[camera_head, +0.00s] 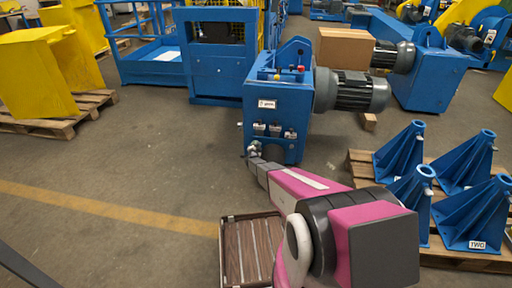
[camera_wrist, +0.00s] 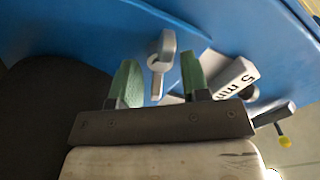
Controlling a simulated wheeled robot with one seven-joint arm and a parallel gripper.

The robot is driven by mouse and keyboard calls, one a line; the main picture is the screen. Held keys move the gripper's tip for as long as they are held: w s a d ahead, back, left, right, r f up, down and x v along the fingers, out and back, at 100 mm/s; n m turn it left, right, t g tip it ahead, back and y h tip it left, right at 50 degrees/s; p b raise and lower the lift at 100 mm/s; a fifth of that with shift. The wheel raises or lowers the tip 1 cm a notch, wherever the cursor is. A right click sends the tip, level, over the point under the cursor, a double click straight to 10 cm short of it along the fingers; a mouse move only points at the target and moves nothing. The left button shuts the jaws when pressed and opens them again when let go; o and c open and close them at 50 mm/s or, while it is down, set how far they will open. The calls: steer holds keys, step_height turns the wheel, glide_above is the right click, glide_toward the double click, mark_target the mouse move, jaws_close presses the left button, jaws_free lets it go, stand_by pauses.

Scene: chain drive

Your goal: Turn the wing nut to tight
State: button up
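In the wrist view a grey metal piece that looks like the wing nut (camera_wrist: 161,55) stands against the blue machine, with a rounded top and a narrow wing pointing down. My gripper (camera_wrist: 159,83) has two green fingertips, one on each side of that wing. There is a gap on both sides, so the gripper is open and holds nothing. In the head view my gripper (camera_head: 254,158) is at the lower left front of the blue chain drive housing (camera_head: 279,105). The nut is too small there to make out clearly.
A grey block marked "5 mm" (camera_wrist: 235,77) sits close to the right fingertip, with a yellow-tipped rod (camera_wrist: 284,141) further right. A grey motor (camera_head: 358,92) juts from the housing. A pallet of blue brackets (camera_head: 410,160) stands at right.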

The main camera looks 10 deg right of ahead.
steer(key=v, duration=1)
steer(key=shift+s+a, duration=0.15)
steer(key=shift+s, duration=0.25)
steer(key=shift+c, duration=0.2)
